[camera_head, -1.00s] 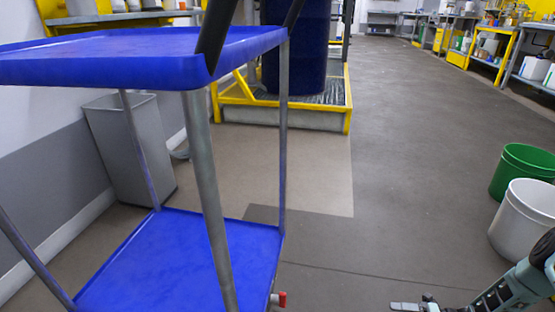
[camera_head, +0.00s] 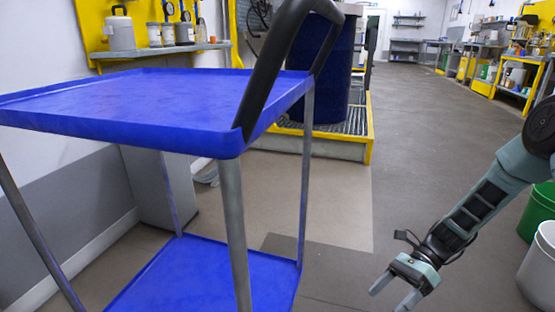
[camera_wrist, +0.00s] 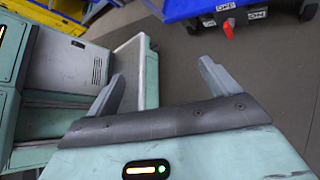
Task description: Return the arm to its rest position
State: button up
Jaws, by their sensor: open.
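My gripper (camera_head: 394,292) is at the lower right of the head view, with its fingers apart and nothing between them. It hangs above the floor, to the right of the blue cart and apart from it. My arm comes in from the right edge of the head view and slopes down to the left.
A blue two-shelf cart (camera_head: 150,98) with a black handle stands at left; its underside shows a red part (camera_wrist: 228,30). Behind it a dark blue drum (camera_head: 322,70) stands on a yellow-framed grate. Green (camera_head: 540,212) and white (camera_head: 540,265) buckets stand at right. The middle floor is clear.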

jog(key=s+a+r+n+h+p, duration=0.1)
jog(key=s+a+r+n+h, duration=0.3)
jog(key=r+n, duration=0.35)
jog(key=s+a+r+n+h+p, duration=0.2)
jog(key=s+a+r+n+h, duration=0.15)
jog(key=a+r+n, duration=0.4)
jog(key=s+r+n+t+h+p, duration=0.3)
jog(key=s+r+n+t, duration=0.3)
jog(key=s+r+n, duration=0.65)
notch_tip(320, 180, up, 38)
jog(key=p, duration=3.7)
jog(key=shift+a, duration=0.3)
jog(key=shift+s, duration=0.1)
